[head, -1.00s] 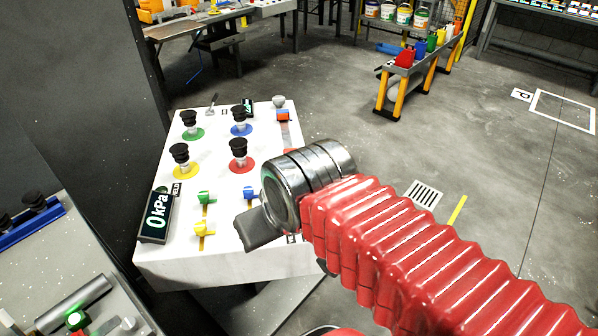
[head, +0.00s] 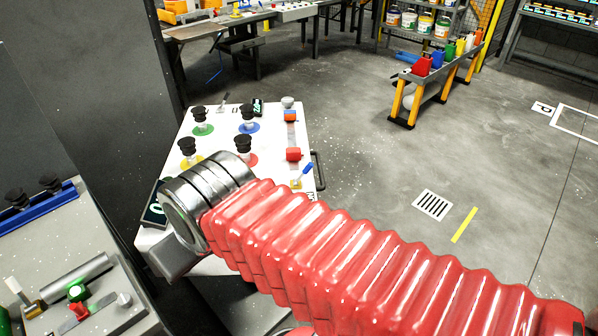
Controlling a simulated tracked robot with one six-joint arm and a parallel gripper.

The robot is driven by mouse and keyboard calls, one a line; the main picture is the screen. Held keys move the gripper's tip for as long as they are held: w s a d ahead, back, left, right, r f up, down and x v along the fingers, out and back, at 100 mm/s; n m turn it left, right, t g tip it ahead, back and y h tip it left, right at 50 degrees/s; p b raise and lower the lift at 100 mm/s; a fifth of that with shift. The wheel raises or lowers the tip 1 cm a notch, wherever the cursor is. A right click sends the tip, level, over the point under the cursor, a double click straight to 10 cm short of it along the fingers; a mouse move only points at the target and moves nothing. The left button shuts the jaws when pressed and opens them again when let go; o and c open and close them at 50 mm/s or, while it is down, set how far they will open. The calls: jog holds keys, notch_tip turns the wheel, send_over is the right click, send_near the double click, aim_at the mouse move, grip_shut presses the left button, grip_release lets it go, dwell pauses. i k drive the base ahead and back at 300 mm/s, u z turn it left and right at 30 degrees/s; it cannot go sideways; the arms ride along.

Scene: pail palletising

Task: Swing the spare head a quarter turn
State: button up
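A white-topped stand (head: 222,125) holds several black suction cups on coloured discs, including one on a blue disc (head: 248,120) and one on a green disc (head: 202,123). I cannot tell for certain which thing is the spare head. My red sleeved arm reaches left across the stand's front, ending in metal rings and a dark grey end piece. My gripper (head: 172,262) is over the front left corner of the stand, and its fingers cannot be made out. The arm hides the stand's front and part of a dark display (head: 154,207).
A grey bench (head: 60,245) at left carries a blue rail (head: 40,215) with black cups, a green button (head: 77,291) and a metal bar. A dark panel (head: 100,90) stands behind it. A rack (head: 430,85) stands back right.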

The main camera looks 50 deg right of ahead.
aim_at(271, 136)
jog(key=u, duration=0.5)
jog(key=k, duration=1.5)
jog(key=z, duration=0.9)
jog(key=i, duration=1)
jog(key=z, duration=0.05)
